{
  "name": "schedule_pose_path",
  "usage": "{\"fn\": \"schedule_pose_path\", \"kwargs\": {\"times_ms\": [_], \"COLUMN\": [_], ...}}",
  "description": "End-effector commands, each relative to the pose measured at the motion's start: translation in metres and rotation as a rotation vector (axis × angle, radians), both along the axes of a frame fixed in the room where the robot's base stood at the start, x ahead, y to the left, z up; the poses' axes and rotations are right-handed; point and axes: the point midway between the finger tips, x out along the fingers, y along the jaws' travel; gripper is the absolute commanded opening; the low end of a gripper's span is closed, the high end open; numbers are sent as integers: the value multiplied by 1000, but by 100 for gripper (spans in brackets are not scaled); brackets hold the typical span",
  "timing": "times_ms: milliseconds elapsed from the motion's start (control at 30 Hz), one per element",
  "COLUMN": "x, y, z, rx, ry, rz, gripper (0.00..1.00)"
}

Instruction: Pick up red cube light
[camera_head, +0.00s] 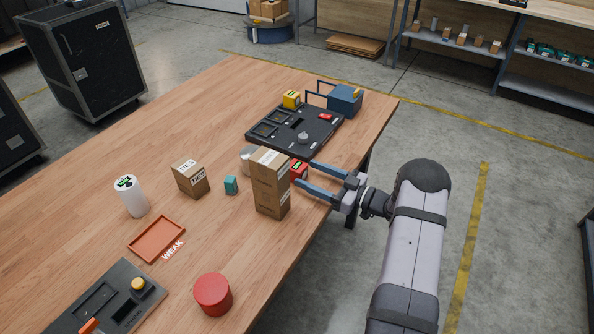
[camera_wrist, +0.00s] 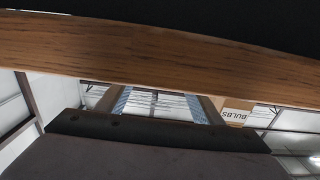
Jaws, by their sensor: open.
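A small red cube (camera_head: 299,169) with a pale label on top sits on the table near its right edge. In the head view it is partly hidden behind a tall cardboard box. My gripper (camera_head: 306,174) is open, reaching in from the right, with its blue fingertips close to the red cube and the box. I cannot tell whether the cube lies between the fingers. The wrist view shows the fingers (camera_wrist: 167,105) apart, and no red cube is visible there.
The tall cardboard box (camera_head: 270,190) stands right beside the fingertips. A white cylinder (camera_head: 246,159) is behind it and a teal block (camera_head: 231,186) left of it. A black panel (camera_head: 262,135) lies farther back. A red cylinder (camera_head: 213,293) stands in front.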

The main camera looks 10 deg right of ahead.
Motion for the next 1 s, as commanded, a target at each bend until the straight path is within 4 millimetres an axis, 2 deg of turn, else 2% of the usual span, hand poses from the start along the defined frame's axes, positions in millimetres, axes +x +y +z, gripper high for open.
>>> {"fn": "schedule_pose_path", "kwargs": {"times_ms": [167,533,867,1000], "x": [3,31,35,35], "y": [4,35,38,38], "z": [2,5,4,4], "rx": [1,0,0,0], "ry": [1,1,1,1], "rz": [0,0,-2,-2], "gripper": [61,61,61,30]}}
